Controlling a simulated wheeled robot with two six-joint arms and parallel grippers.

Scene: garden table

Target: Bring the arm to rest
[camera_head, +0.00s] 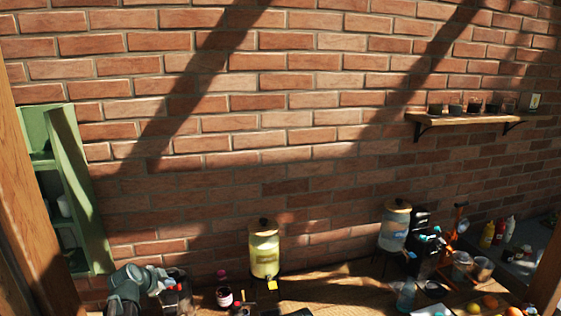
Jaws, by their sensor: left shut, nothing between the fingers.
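My left arm comes in at the bottom left corner of the head view, and its gripper (172,284) is small and partly in shadow low in the picture. The gripper is shut with nothing held. It is near dark items at the table's back left, and I cannot tell whether it touches them. My right gripper does not show.
The wooden table (340,289) lies along the bottom edge. A green cabinet (85,190) stands left; a wall shelf (465,118) hangs right.

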